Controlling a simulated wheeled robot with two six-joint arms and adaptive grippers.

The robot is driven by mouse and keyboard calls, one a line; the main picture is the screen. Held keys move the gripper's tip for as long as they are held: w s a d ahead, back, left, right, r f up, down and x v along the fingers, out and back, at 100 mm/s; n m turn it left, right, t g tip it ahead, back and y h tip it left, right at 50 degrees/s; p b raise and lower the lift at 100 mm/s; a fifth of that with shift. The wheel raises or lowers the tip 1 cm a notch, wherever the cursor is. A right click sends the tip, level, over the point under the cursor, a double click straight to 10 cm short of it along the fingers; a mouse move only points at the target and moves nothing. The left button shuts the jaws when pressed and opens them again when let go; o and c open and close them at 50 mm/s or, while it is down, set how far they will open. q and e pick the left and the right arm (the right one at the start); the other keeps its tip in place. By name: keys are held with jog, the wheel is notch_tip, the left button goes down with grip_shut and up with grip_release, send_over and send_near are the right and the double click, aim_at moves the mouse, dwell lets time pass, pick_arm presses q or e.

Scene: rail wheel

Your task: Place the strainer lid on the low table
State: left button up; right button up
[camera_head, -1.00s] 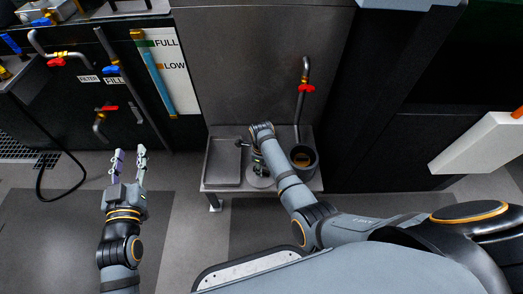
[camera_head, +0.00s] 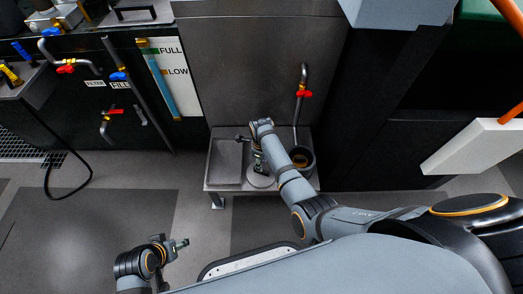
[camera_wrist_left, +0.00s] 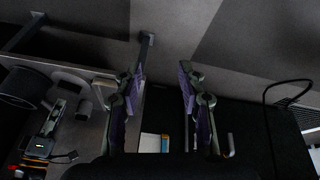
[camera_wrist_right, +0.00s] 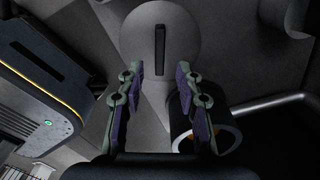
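The strainer lid is a grey disc with a dark bar handle (camera_wrist_right: 158,50). In the head view the disc (camera_head: 261,180) appears at the middle of the low table (camera_head: 213,186), partly hidden by my right arm. My right gripper (camera_head: 257,164) points down above it. In the right wrist view its two fingers (camera_wrist_right: 158,72) are apart, with the handle ahead of the gap and nothing held. My left gripper (camera_head: 183,243) is low at the left near my base. In the left wrist view its fingers (camera_wrist_left: 162,75) are open and empty.
A tall metal panel (camera_head: 265,65) rises behind.

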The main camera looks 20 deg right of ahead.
pick_arm(q)
notch_tip(320, 180, up, 6)
jog(key=a+f+g+p, duration=0.1)
jog(key=a+g+p, duration=0.1)
jog(key=p, duration=0.1)
jog(key=shift+g+y, duration=0.3)
jog(key=shift+y, duration=0.3)
jog(key=f+p, duration=0.1)
jog(key=f, duration=0.1)
jog(key=a+f+p, duration=0.1)
jog(key=f, duration=0.2)
jog(key=shift+s+a, duration=0.2)
pick_arm(e)
notch_tip(320, 180, up, 6)
jog(key=shift+f, duration=0.1)
jog(key=s+d+n, duration=0.4)
jog(key=s+n, duration=0.7)
jog(key=n, duration=0.2)
jog(key=s+d+f+n+t, duration=0.1)
jog(key=s+d+n, duration=0.4)
jog(key=s+n, duration=0.7)
jog(key=shift+d+n, duration=0.3)
jog(key=shift+n, duration=0.3)
jog(key=shift+s, duration=0.1)
